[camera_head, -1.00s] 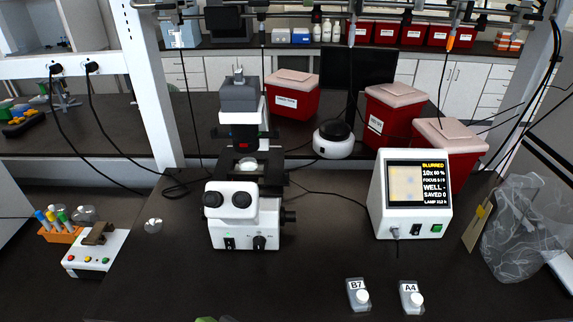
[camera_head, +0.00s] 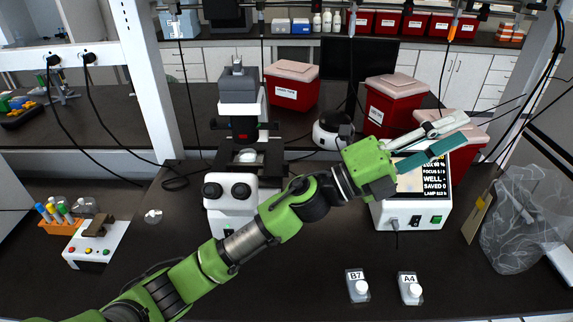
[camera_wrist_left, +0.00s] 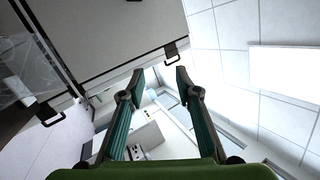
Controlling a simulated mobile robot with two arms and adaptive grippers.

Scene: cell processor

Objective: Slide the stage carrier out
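The microscope (camera_head: 232,205) stands on the black bench, with its twin eyepieces facing me. Its dark stage (camera_head: 226,163) is above and behind the eyepieces, with a small round pale piece (camera_head: 247,156) at its middle. I cannot make out the stage carrier as a separate part. My left arm crosses in front of the microscope's lower right side. My left gripper (camera_head: 466,127) is open and empty, well right of the stage, in front of the monitor box. In the left wrist view its two fingers (camera_wrist_left: 160,70) are apart with nothing between them. My right gripper is out of view.
The monitor box (camera_head: 408,215) is partly hidden by my left gripper. A tube rack (camera_head: 57,222) and button box (camera_head: 92,245) are at left. Red bins (camera_head: 291,86) stand behind.

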